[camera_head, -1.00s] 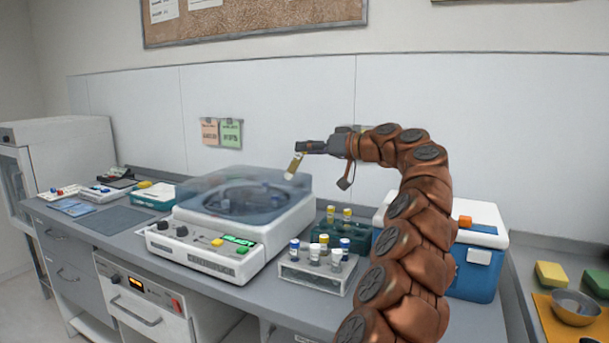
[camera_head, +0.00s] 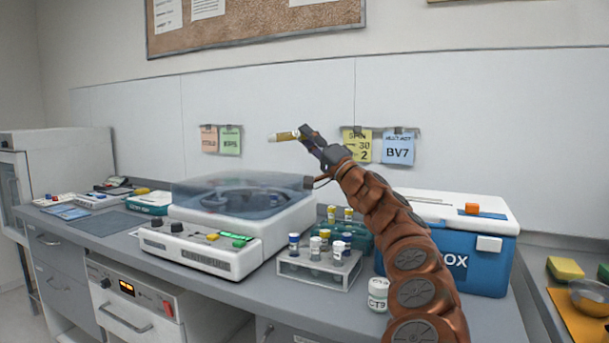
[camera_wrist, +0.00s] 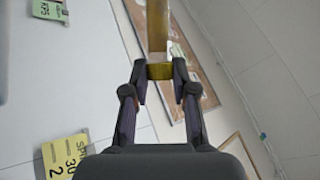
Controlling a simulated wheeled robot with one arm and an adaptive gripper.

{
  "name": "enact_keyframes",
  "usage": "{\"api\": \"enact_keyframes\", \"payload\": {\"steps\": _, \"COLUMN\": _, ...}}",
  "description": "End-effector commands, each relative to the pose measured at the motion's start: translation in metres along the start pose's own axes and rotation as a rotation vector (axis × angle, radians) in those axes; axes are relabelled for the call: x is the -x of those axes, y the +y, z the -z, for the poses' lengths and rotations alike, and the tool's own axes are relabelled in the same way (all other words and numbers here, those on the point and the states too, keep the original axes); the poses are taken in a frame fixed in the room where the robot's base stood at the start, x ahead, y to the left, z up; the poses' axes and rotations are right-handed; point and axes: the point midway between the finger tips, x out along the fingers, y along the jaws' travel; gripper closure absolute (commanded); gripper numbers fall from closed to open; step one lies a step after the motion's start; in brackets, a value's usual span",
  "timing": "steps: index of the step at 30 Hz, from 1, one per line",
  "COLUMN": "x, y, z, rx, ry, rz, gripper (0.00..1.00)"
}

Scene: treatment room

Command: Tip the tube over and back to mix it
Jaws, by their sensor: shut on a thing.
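My gripper (camera_head: 304,133) is shut on a sample tube (camera_head: 284,137), which also shows in the wrist view (camera_wrist: 157,28). The tube lies nearly level in the head view, its pale end pointing left. In the wrist view my fingers (camera_wrist: 160,75) close on the tube's yellow cap end (camera_wrist: 160,71), and the body extends away from them, cut off by the top edge. The tube is in the air above the centrifuge, in front of the wall. The part between the fingers is partly hidden.
A centrifuge (camera_head: 198,247) with a clear lid stands on the counter below. A white rack (camera_head: 318,276) of capped tubes, a green rack (camera_head: 360,240), a labelled jar (camera_head: 378,294) and a blue cooler box (camera_head: 480,264) stand to its right. The air around the tube is clear.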

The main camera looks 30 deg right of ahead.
Motion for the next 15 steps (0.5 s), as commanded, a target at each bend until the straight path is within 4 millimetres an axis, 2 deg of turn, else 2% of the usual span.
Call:
{"api": "enact_keyframes", "payload": {"steps": 10, "x": -0.0003, "y": 0.0003, "z": 0.0005, "rx": -0.022, "ry": 0.023, "rz": 0.009, "gripper": 1.00}}
{"api": "enact_keyframes", "payload": {"steps": 15, "x": -0.0016, "y": -0.0025, "z": 0.0041, "rx": 0.022, "ry": -0.017, "rz": -0.014, "gripper": 1.00}}
